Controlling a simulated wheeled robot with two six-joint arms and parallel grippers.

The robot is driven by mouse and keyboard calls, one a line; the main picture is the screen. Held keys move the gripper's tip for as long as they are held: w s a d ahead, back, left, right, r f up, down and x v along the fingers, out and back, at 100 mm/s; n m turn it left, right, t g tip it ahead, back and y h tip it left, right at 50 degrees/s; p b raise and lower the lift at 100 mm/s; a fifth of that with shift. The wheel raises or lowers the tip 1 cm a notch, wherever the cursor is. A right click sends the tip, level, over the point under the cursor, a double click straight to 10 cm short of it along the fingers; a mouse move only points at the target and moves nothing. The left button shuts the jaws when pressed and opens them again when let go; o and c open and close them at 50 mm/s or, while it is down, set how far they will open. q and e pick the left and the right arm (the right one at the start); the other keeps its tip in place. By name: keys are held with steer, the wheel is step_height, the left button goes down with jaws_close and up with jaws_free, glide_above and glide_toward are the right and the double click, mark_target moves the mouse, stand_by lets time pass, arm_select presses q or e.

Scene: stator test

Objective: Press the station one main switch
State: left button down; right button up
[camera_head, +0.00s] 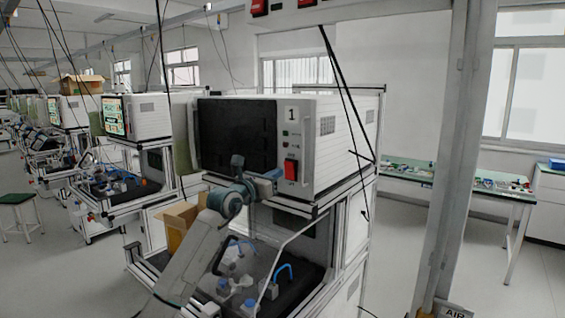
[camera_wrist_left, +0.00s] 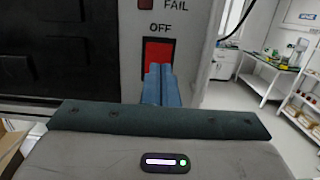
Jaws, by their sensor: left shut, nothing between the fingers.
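The station one tester is a white box with a dark screen and a "1" label (camera_head: 291,113) in the head view. Its red main switch (camera_head: 291,170) sits low on the front panel, right of the screen. In the left wrist view the red switch (camera_wrist_left: 158,53) is under the word OFF. My left gripper (camera_head: 274,174) is shut and empty, just left of the switch in the head view. In the wrist view its blue fingertips (camera_wrist_left: 159,78) overlap the switch's lower part; I cannot tell whether they touch it. My right gripper is not in view.
Below the tester is a bench with a clear cover, blue hoses (camera_head: 283,270) and a cardboard box (camera_head: 178,225). A grey post (camera_head: 455,150) stands to the right. A green-topped table (camera_head: 490,187) with parts is behind. More stations line the left.

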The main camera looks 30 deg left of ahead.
mark_target(289, 166)
arm_select(q)
steer(key=w, duration=0.1)
steer(key=w+p, duration=0.1)
steer(key=w, duration=0.1)
steer(key=shift+w+d+r+p, duration=0.15)
steer(key=shift+w+r+p, duration=0.1)
steer(key=shift+w+p, duration=0.1)
